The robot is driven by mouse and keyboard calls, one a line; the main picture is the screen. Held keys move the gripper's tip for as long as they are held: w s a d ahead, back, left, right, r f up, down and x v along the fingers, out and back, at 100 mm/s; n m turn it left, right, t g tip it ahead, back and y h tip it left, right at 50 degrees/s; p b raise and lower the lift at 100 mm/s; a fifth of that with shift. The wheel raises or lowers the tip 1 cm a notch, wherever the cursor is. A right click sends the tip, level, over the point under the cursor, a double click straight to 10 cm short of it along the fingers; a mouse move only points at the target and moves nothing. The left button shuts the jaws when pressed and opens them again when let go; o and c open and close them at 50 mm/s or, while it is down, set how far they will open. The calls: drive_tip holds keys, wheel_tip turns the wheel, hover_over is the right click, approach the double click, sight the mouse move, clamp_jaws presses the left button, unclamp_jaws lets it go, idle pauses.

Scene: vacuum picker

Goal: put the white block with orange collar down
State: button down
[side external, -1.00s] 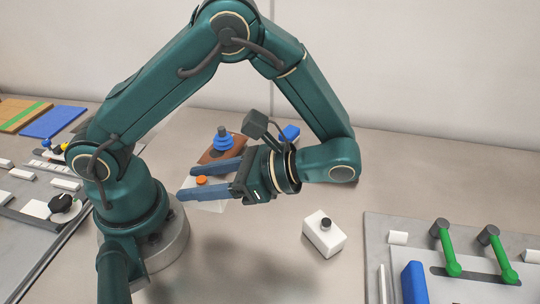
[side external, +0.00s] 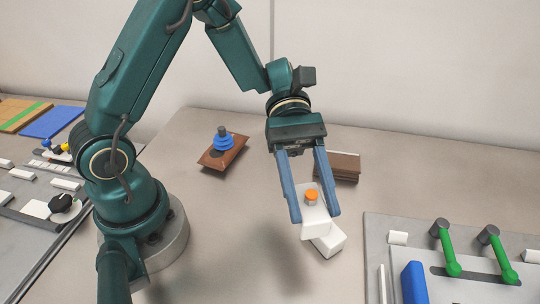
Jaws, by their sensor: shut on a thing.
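The white block with orange collar (side external: 315,222) is between the two blue fingers of my gripper (side external: 314,218), which is shut on it and points downward. Its orange collar (side external: 311,197) faces up between the fingers. In the picture the held block overlaps a second white block (side external: 330,243), whose top and dark knob are hidden behind it. I cannot tell from this view whether the two blocks touch or how high the held one is.
A brown block (side external: 338,168) lies just behind my gripper. A brown tray (side external: 213,160) with a blue stepped knob (side external: 222,140) stands to the left. A grey panel with green levers (side external: 447,250) is at the right. The table between tray and gripper is clear.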

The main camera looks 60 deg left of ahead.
drive_tip(key=x, duration=0.3)
drive_tip(key=f+x, duration=0.1)
drive_tip(key=x, duration=0.3)
drive_tip(key=a+x, duration=0.1)
drive_tip(key=x, duration=0.3)
drive_tip(key=shift+s+f, duration=0.15)
drive_tip(key=shift+f, duration=2.1)
drive_tip(key=shift+c, duration=1.7)
unclamp_jaws()
drive_tip(key=shift+f, duration=0.1)
